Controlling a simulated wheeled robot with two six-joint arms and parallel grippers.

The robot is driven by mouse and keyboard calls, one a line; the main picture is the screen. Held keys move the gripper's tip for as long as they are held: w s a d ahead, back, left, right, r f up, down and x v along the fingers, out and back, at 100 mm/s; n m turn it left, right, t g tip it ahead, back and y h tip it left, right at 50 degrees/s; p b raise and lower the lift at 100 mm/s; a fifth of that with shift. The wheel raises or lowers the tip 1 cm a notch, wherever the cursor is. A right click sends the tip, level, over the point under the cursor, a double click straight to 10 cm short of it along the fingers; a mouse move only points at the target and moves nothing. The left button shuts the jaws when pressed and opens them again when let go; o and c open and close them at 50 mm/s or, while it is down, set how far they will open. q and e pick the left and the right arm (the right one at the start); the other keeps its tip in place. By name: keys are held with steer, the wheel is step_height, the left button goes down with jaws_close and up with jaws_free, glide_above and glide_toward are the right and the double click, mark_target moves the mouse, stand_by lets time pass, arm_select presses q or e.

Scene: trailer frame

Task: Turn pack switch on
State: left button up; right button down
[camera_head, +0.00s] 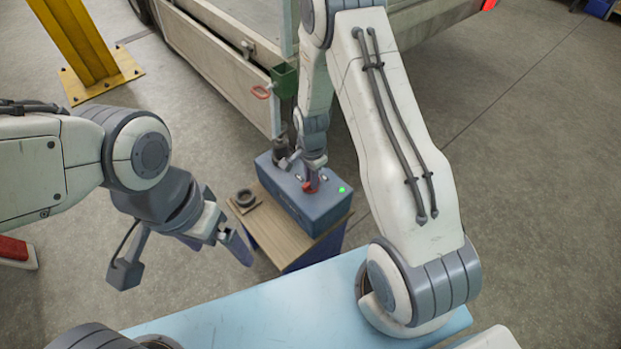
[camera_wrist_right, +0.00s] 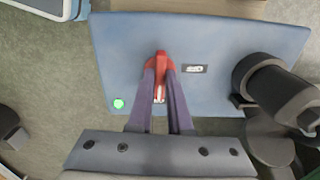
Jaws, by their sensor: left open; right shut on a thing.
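The blue-grey pack (camera_head: 312,208) sits on a small wooden-topped stand in the head view. Its top (camera_wrist_right: 220,42) fills much of the right wrist view. A red switch lever (camera_wrist_right: 161,62) is on that top, and its red also shows at the fingertips in the head view (camera_head: 311,186). My right gripper (camera_wrist_right: 160,88) is shut on the red switch, one finger on each side. A green light (camera_wrist_right: 118,104) glows on the pack and also shows in the head view (camera_head: 342,189). My left gripper (camera_head: 236,240) is open and empty, left of the stand.
A dark cylindrical part (camera_wrist_right: 275,85) stands close to my right gripper. The trailer (camera_head: 215,72) is behind, and a yellow post (camera_head: 78,45) stands at the back left.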

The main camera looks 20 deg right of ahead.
steer(key=c, duration=0.8)
jaws_free()
steer(key=shift+o, duration=0.2)
step_height(320, 180, up, 6)
steer(key=p, duration=0.5)
steer(key=shift+p, duration=0.35)
